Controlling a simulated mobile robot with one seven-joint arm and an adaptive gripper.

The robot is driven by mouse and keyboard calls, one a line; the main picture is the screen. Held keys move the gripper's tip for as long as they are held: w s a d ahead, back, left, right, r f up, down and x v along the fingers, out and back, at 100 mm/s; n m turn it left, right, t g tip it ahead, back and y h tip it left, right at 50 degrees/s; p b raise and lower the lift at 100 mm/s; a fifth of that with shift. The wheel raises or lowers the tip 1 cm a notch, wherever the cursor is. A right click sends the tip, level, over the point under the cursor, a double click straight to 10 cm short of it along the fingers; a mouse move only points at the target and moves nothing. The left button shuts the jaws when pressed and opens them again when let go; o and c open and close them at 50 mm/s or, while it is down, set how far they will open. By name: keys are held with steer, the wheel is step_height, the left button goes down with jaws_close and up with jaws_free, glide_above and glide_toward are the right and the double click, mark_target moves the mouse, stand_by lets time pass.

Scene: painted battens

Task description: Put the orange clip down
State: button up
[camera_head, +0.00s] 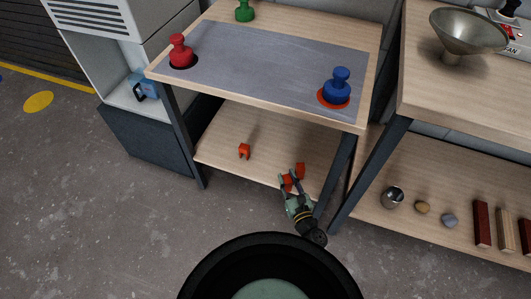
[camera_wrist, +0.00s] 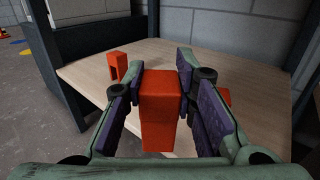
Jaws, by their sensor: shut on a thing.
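An orange clip (camera_wrist: 160,100) sits between the fingers of my gripper (camera_wrist: 160,105) in the wrist view, and the fingers are shut on it. In the head view my gripper (camera_head: 291,181) is at the front edge of the lower wooden shelf (camera_head: 215,140), near the table's right front leg, with the held clip (camera_head: 299,170) at its tip. Whether the clip touches the shelf cannot be told. A second orange clip (camera_head: 244,150) stands on the shelf to the left; it also shows in the wrist view (camera_wrist: 117,66).
The tabletop above carries a red piece (camera_head: 181,51), a green piece (camera_head: 244,11) and a blue piece (camera_head: 337,87). Dark table legs (camera_head: 336,170) flank the shelf. The shelf's middle is mostly clear. A right-hand bench holds a funnel (camera_head: 467,30) above and a metal cup (camera_head: 392,197) below.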

steer(key=shift+s+d+f+n+g+y, duration=0.15)
steer(key=shift+s+n+g+y, duration=0.15)
steer(key=shift+y, duration=0.2)
steer(key=shift+s+d+f+n+g+y, duration=0.1)
steer(key=shift+s+f+n+g+y, duration=0.1)
steer(key=shift+s+n+y, duration=0.25)
steer(key=w+a+f+b, duration=0.1)
steer(key=w+a+b, duration=0.1)
steer(key=w+b, duration=0.1)
steer(key=w+a+f+b, duration=0.2)
steer(key=w+b, duration=0.1)
steer(key=w, duration=0.3)
steer(key=w+a+f+b, duration=0.2)
steer(key=w, duration=0.3)
steer(key=shift+w+a+b, duration=0.1)
steer(key=shift+w+b, duration=0.15)
steer(key=shift+b, duration=0.15)
steer(key=shift+f, duration=0.15)
steer(key=o, duration=0.9)
steer(key=shift+o, duration=0.2)
